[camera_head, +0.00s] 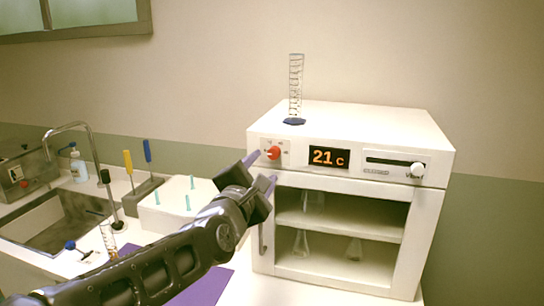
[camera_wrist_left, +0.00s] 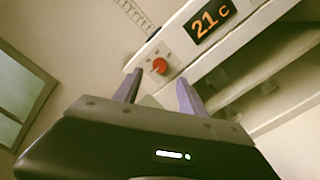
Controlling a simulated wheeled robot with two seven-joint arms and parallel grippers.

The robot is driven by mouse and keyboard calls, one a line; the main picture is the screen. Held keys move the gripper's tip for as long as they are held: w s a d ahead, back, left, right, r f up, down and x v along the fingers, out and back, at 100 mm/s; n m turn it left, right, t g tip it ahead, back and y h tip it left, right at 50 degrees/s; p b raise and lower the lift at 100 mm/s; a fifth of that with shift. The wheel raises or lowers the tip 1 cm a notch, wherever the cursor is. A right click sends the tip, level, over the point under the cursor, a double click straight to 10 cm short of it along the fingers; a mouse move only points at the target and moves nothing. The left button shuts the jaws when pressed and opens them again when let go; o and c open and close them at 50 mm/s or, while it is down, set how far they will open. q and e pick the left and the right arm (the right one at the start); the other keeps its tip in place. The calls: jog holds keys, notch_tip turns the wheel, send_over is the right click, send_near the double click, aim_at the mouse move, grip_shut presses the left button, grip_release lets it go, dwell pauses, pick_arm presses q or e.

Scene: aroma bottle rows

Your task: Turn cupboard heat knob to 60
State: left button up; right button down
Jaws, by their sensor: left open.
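The white cupboard (camera_head: 352,121) stands on the counter at the right in the head view. Its front panel carries a red heat knob (camera_head: 273,153), an orange display (camera_head: 328,158) reading 21 C, and a slider with a white handle (camera_head: 417,169). My left gripper (camera_head: 262,168) is open and empty, just in front of and slightly below the red knob. In the left wrist view the knob (camera_wrist_left: 160,66) shows beyond the gap between the purple fingertips (camera_wrist_left: 159,84), apart from them. My right gripper is not in view.
A graduated cylinder (camera_head: 296,88) stands on top of the cupboard. Glass flasks (camera_head: 301,243) are on its shelves. A white rack with teal pegs (camera_head: 167,213), a screwdriver holder (camera_head: 142,188), a sink (camera_head: 62,222) and a purple mat (camera_head: 212,287) are at the left.

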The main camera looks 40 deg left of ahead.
aim_at(273, 155)
pick_arm(q)
jog(key=p+x, duration=0.2)
jog(key=x, duration=0.4)
jog(key=shift+w+a+r, duration=0.1)
jog(key=shift+w+a+p, duration=0.25)
jog(key=shift+w+p, duration=0.1)
jog(key=shift+w, duration=0.3)
jog(key=shift+c, duration=0.4)
grip_shut()
